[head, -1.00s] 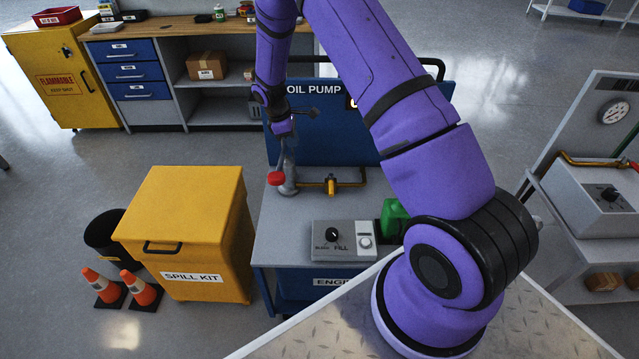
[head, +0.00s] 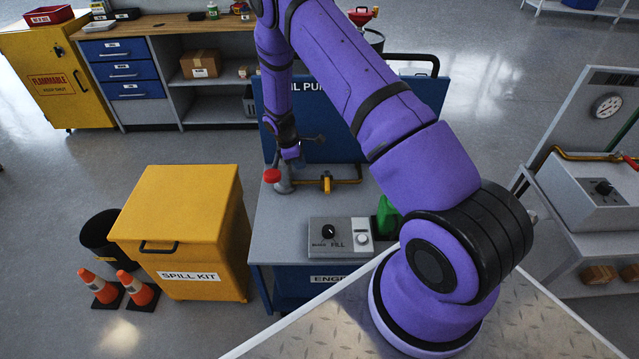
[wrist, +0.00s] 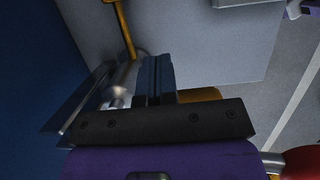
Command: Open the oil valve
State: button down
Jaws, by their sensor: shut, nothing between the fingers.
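A brass pipe (head: 347,181) with a yellow valve-like fitting (head: 327,184) runs across the back of the grey oil pump cart top (head: 290,215). At its left end stands a silver upright fitting (head: 284,186) with a red knob or cap (head: 272,175). My gripper (head: 292,160) hangs just above and behind the silver fitting. In the wrist view my gripper (wrist: 154,62) is shut and empty, its fingers beside a shiny silver pipe (wrist: 118,93). A yellow bar (wrist: 125,30) shows beyond the fingertips. I cannot tell whether the fingers touch anything.
A blue back panel (head: 335,125) rises behind the pipework, partly covered by my arm. A control box (head: 340,236) and green container (head: 386,216) stand on the cart's front. A yellow spill kit bin (head: 180,235) is left; another cart (head: 590,195) is right.

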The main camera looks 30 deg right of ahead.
aim_at(327, 184)
jog(key=s+d+f, duration=0.3)
jog(key=d+f, duration=0.2)
jog(key=f, duration=0.4)
jog(key=shift+s+d+f, duration=0.3)
jog(key=shift+s+f, duration=0.05)
jog(key=shift+d, duration=0.1)
